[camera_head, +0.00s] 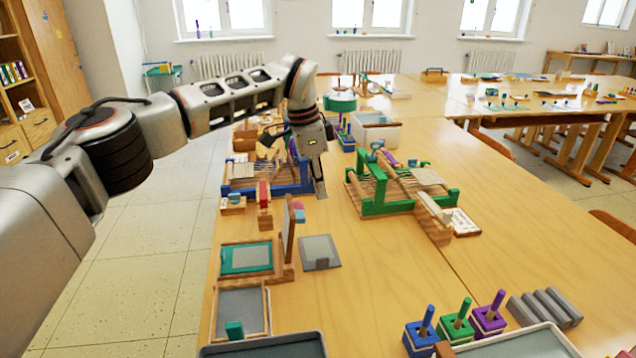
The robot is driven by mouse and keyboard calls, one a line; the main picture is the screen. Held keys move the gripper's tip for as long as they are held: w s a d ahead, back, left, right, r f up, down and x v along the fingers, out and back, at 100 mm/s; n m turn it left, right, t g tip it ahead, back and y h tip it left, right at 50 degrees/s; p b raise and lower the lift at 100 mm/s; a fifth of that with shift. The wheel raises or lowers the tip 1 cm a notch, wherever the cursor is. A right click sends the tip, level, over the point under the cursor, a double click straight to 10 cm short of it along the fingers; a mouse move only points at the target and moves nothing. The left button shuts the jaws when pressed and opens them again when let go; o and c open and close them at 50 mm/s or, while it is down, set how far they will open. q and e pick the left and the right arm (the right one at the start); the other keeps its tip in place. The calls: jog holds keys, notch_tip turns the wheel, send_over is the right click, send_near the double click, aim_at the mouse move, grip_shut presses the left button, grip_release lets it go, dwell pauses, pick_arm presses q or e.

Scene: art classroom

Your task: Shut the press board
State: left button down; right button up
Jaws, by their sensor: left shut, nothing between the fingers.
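The press board (283,272) stands near the left edge of the table, a wooden frame with a teal bed. Its wooden lid (289,229) appears to stand upright along the right side, so the board is open. My left gripper (320,192) points down over the table, behind and a little to the right of the lid in the picture. It is shut and empty, and looks apart from the lid. My right gripper is out of view.
A grey plate (320,252) lies right of the press board. A blue loom (240,186) stands behind it and a green loom (375,207) to the right. A framed tray (241,309) lies in front. The table's middle front is clear.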

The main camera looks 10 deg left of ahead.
aim_at(294, 230)
pick_arm(q)
notch_tip(294, 230, down, 6)
jog(key=s+a, duration=0.1)
jog(key=a, duration=0.1)
jog(key=shift+a+r+b, duration=0.25)
jog(key=shift+b, duration=0.05)
dwell(0.4)
